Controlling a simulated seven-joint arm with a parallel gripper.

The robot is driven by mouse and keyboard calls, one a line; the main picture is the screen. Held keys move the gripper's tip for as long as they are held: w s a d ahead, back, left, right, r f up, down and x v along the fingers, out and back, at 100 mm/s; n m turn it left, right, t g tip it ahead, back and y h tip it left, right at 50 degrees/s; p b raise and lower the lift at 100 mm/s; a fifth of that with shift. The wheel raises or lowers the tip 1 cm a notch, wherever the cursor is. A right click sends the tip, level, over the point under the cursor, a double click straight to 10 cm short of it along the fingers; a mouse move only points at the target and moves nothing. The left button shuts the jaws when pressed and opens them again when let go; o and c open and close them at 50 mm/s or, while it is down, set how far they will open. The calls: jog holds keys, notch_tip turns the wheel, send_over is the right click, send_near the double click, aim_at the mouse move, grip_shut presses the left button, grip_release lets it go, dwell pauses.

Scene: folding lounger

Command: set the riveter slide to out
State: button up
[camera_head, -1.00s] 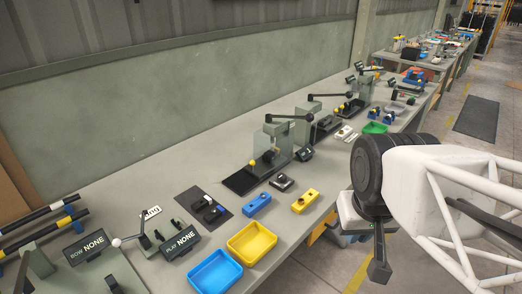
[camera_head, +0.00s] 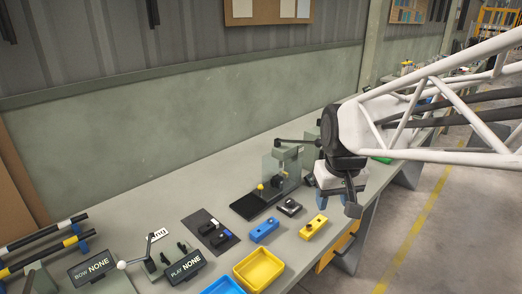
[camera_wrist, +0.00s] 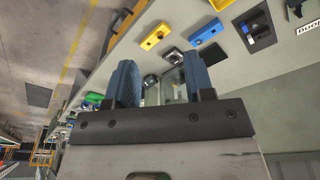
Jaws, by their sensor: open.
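The riveter (camera_head: 285,163) is a grey-green press with a long black lever on top, standing on the bench in the head view. A black slide plate (camera_head: 245,207) lies at its foot and reaches to the lower left. A yellow-topped knob (camera_head: 260,187) stands by the plate; whether the slide is in or out I cannot tell. My gripper (camera_head: 328,203) is right of the riveter, in front of the bench's far part, apart from the slide. In the wrist view its two blue fingers (camera_wrist: 161,75) are spread and empty, with part of a press visible between them.
A blue block (camera_head: 265,230), a yellow block (camera_head: 314,226) and a small dark device (camera_head: 290,207) lie in front of the riveter. A black mat (camera_head: 200,222) with parts is to its left. A yellow tray (camera_head: 240,276) and two NONE signs (camera_head: 184,266) stand nearer.

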jog(key=w+a+f+n, duration=0.1)
jog(key=w+a, duration=0.2)
jog(key=w, duration=0.6)
jog(key=n+g, duration=0.2)
jog(key=n, duration=0.2)
send_over(260, 188)
jog(key=f, duration=1.6)
jog(key=shift+w+d+f, duration=0.2)
jog(key=shift+w+d, duration=0.1)
jog(key=shift+w+a+f, duration=0.25)
jog(key=shift+w+f, duration=0.05)
jog(key=shift+f, duration=0.05)
jog(key=shift+f, duration=3.85)
